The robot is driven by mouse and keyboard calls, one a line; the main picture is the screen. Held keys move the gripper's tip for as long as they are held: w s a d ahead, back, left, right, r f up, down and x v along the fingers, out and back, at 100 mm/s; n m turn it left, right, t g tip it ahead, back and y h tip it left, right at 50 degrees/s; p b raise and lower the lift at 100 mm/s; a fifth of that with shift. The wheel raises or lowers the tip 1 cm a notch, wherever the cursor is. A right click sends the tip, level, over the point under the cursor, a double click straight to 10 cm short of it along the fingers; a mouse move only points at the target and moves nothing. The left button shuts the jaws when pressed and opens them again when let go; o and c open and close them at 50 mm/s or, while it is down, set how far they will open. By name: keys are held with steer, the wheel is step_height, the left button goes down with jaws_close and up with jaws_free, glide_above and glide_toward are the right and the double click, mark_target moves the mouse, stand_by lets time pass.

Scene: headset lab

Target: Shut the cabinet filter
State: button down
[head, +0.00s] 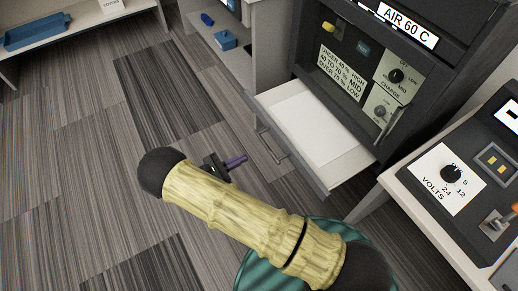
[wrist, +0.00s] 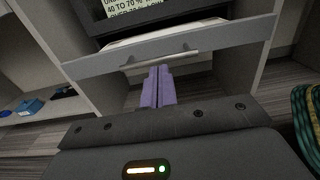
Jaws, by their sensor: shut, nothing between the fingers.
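A drawer below the dark device cabinet (head: 375,60) stands pulled open, its white inside (head: 318,125) showing in the head view. I cannot tell whether this drawer is the filter named in the task. Its grey front with a bar handle (head: 272,144) faces my gripper (head: 243,158). In the wrist view the drawer front (wrist: 225,42) spans the top, with the handle (wrist: 160,60) just beyond my gripper's purple fingers (wrist: 158,72). The fingers are together and empty. In the head view they are a little left of the handle, seemingly apart from it.
A bench with a volts dial panel (head: 450,175) stands to the right of the drawer. A shelf with blue items (head: 226,40) is behind left. A blue tray (head: 37,32) lies on a far-left shelf. The carpeted floor (head: 80,150) at left is clear.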

mark_target(281, 138)
steer(key=b+x, duration=0.3)
steer(key=x, duration=1)
steer(key=shift+w+d, duration=0.25)
steer(key=shift+w, duration=0.2)
